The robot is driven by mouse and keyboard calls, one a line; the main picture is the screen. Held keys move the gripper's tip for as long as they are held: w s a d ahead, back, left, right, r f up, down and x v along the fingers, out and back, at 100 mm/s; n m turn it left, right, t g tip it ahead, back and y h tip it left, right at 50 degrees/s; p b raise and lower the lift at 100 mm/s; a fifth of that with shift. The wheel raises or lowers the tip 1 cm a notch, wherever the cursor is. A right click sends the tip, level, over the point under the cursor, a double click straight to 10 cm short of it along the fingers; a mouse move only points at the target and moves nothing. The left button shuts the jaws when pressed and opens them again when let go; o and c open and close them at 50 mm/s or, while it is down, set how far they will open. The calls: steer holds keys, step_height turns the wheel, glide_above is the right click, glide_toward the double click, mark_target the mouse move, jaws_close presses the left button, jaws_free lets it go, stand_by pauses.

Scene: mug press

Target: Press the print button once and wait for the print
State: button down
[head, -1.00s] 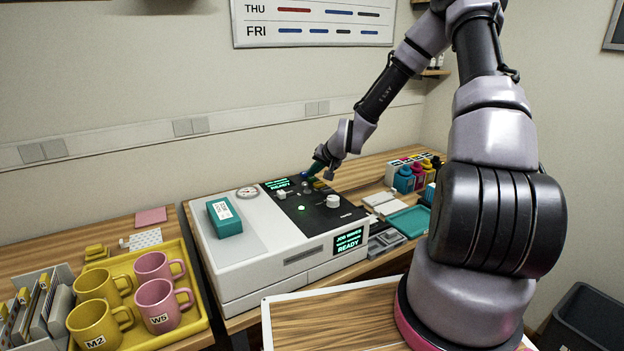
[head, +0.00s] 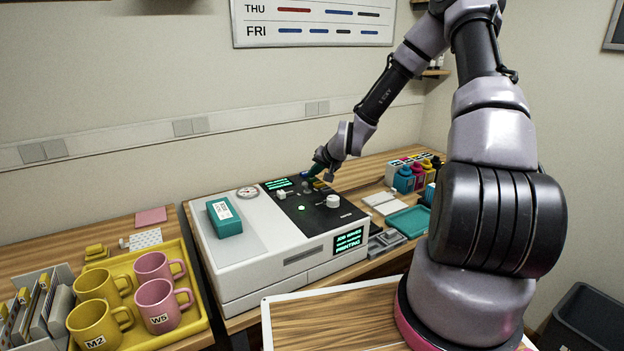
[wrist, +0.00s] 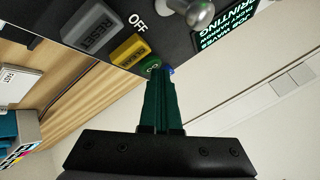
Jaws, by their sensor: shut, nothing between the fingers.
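The mug press (head: 262,265) is a white machine with a black control panel (head: 325,217). Its front screen (head: 349,241) reads "PRINTING" in green. A blue part (wrist: 169,70), likely a button, is mostly hidden behind the tips, beside a small green round mark (wrist: 151,66). No print label is readable, and contact cannot be told. The panel screen (wrist: 232,28) also reads "PRINTING".
A teal box (head: 225,218) lies on the press. A yellow tray (head: 196,318) of mugs stands left; ink bottles (head: 404,180) stand right.

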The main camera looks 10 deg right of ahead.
mark_target(314, 180)
steer(key=shift+r, duration=3.3)
steer(key=shift+r, duration=0.2)
steer(key=s+d+r, duration=0.2)
steer(key=s+r, duration=1.1)
steer(key=s, duration=0.4)
steer(key=s+d+r+g+h, duration=0.1)
steer(key=s+d+r, duration=0.2)
steer(key=s+r, duration=1.1)
steer(key=s, duration=0.3)
steer(key=shift+s+d+h, duration=0.25)
steer(key=shift+s+h, duration=0.05)
steer(key=shift+s, duration=0.1)
